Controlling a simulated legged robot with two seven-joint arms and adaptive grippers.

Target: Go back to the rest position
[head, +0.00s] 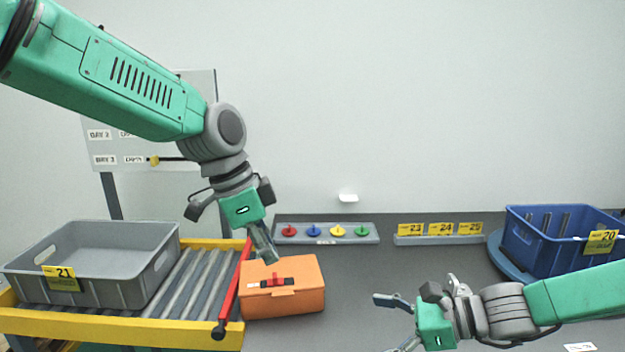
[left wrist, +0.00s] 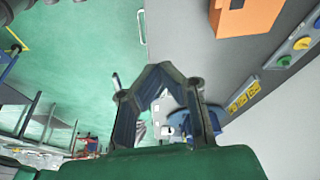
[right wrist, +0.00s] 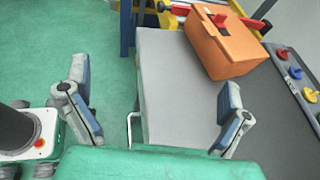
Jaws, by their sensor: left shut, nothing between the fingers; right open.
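My left gripper (head: 262,246) hangs from the raised left arm, just above and behind the orange box (head: 283,290) on the grey table. In the left wrist view its fingers (left wrist: 158,72) come together at the tips with nothing between them. My right gripper (head: 388,322) is low at the front right of the table. In the right wrist view its fingers (right wrist: 150,90) are spread wide and empty, with the orange box (right wrist: 222,42) beyond them.
A grey bin (head: 100,285) stands on the yellow-edged roller conveyor (head: 200,285), with a red bar (head: 233,290) at its right end. A strip of coloured knobs (head: 326,240) lies at the back. A blue bin (head: 545,253) is at right. The table middle (head: 400,275) is clear.

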